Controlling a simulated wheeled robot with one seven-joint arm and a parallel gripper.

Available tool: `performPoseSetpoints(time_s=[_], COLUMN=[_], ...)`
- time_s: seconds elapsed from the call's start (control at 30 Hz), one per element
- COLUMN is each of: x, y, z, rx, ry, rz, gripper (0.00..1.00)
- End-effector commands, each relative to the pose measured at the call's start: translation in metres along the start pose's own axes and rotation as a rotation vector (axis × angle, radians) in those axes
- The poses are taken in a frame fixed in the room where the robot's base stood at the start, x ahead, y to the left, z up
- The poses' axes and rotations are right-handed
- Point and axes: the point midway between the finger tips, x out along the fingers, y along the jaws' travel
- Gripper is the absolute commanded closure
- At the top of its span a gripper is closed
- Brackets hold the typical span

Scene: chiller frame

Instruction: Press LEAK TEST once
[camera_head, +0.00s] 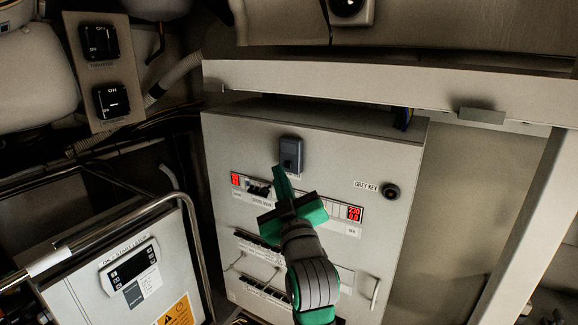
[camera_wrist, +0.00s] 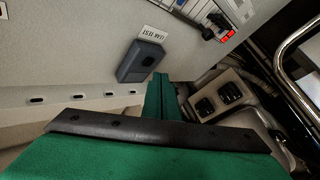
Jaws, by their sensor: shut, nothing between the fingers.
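A dark grey push-button box (camera_head: 291,153) is mounted high on the front of the light grey cabinet (camera_head: 330,140). It also shows in the wrist view (camera_wrist: 143,60), with a small white label (camera_wrist: 154,32) beside it; the label's text is upside down and hard to read. My green gripper (camera_head: 281,174) is shut and empty. Its fingertips sit just below and left of the box in the head view. In the wrist view my fingertips (camera_wrist: 159,79) are close to the box's lower right corner. I cannot tell whether they touch the cabinet.
A black key switch labelled GREY KEY (camera_head: 391,191) is to the right. A beam (camera_head: 370,88) overhangs the cabinet top.

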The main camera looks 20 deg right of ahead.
Motion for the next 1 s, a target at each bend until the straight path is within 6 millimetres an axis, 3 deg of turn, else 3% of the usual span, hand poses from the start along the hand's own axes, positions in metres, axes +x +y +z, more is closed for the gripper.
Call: performPoseSetpoints(time_s=[0.23, 1.0], x=[-0.003, -0.042], y=[0.003, -0.026], z=[0.001, -0.029], rx=[-0.002, -0.001], ry=[-0.002, -0.002], rz=[0.005, 0.005], gripper=[1.00, 1.00])
